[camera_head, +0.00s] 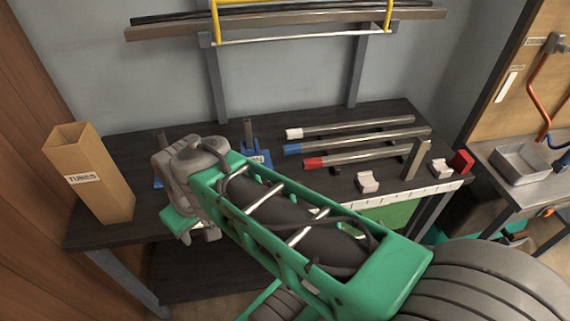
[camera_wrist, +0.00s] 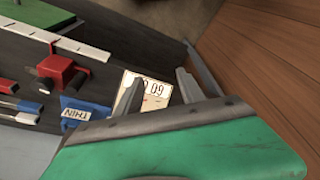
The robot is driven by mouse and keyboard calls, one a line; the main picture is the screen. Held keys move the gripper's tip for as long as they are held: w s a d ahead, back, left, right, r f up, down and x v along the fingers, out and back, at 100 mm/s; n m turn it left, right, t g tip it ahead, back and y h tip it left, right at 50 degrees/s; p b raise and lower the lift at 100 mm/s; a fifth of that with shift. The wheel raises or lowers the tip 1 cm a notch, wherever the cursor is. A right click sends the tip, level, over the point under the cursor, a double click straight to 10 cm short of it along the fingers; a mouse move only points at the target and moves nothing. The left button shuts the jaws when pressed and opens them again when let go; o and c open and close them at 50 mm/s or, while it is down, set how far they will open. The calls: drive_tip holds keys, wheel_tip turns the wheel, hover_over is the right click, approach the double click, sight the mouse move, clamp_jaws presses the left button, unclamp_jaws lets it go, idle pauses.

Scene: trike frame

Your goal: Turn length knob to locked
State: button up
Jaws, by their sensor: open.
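My gripper (camera_wrist: 158,78) is open, with its two grey fingers apart and nothing between them. In the head view my gripper (camera_head: 200,236) hangs over the left part of the dark workbench, partly hidden by my wrist. In the wrist view a red block with a dark part (camera_wrist: 62,74) sits by the end of a white ruler (camera_wrist: 72,43), apart from my fingers. It may carry the length knob, but I cannot make out a knob or its setting. My green arm hides this area in the head view.
A blue stand marked THIN (camera_wrist: 82,113) and a white card with digits (camera_wrist: 148,88) lie near my fingers. A cardboard TUBES box (camera_head: 92,175) stands at left. Tubes with white, blue and red (camera_head: 315,163) ends lie behind my arm.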

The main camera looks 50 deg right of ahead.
drive_tip(key=shift+o, duration=0.6)
drive_tip(key=w+d+r+n+g+y+p, duration=0.1)
drive_tip(key=w+d+r+n, duration=0.2)
drive_tip(key=w+d+n, duration=0.1)
drive_tip(key=shift+w+d, duration=0.25)
drive_tip(key=s+d+n+g+y+p, duration=0.3)
drive_tip(key=d+n, duration=1)
drive_tip(key=d, duration=1)
drive_tip(key=shift+t, duration=0.6)
drive_tip(key=b+x, duration=0.1)
drive_tip(key=x, duration=0.1)
drive_tip(key=b+x, duration=0.1)
drive_tip(key=x, duration=0.2)
drive_tip(key=s+b+x, duration=0.1)
drive_tip(key=x, duration=0.1)
drive_tip(key=shift+d+f, duration=0.1)
drive_tip(key=shift+f, duration=0.35)
drive_tip(key=shift+c, duration=0.2)
clamp_jaws()
